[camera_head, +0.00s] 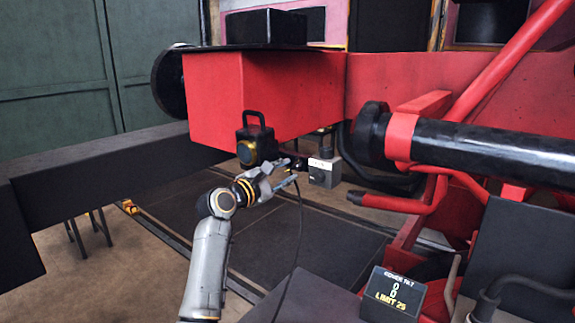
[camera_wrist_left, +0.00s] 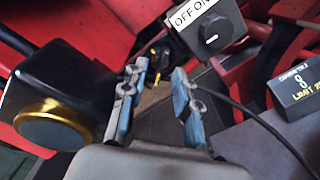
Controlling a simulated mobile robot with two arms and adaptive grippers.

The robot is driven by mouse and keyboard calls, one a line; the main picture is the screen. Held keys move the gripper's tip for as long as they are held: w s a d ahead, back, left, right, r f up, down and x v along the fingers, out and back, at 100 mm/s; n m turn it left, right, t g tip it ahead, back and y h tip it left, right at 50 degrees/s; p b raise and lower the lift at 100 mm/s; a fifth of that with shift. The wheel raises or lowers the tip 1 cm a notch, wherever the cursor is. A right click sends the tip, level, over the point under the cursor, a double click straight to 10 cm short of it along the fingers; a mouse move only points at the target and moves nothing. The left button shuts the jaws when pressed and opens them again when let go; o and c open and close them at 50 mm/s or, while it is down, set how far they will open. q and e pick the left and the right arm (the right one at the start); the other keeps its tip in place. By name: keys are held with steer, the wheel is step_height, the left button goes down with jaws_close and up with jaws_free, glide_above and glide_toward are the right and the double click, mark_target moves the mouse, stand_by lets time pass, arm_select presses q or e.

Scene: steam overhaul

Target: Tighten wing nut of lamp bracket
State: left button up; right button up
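The black lamp (camera_head: 254,142), with a top handle and a yellow-rimmed lens, hangs at the front of the red beam. In the left wrist view the lamp (camera_wrist_left: 60,85) is large on the left. My left gripper (camera_head: 287,171) is just right of and below the lamp. In the left wrist view its two fingers (camera_wrist_left: 160,75) are apart with nothing clamped. A small yellow piece (camera_wrist_left: 156,80), likely the wing nut, shows beyond and between the fingertips, by a dark round part (camera_wrist_left: 160,55). I cannot tell its exact shape. My right gripper is not in view.
A grey switch box (camera_head: 323,172) labelled OFF ON stands close right of the gripper. A black cable (camera_head: 299,225) hangs below. A small display block (camera_head: 392,293) reading LIMIT 25 is at lower right. A black cylinder (camera_head: 490,150) juts out on the right.

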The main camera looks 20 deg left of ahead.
arm_select(q)
steer(key=shift+w+d, duration=0.25)
steer(key=shift+w, duration=0.4)
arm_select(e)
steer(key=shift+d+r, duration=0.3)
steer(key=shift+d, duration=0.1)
arm_select(q)
jaws_close()
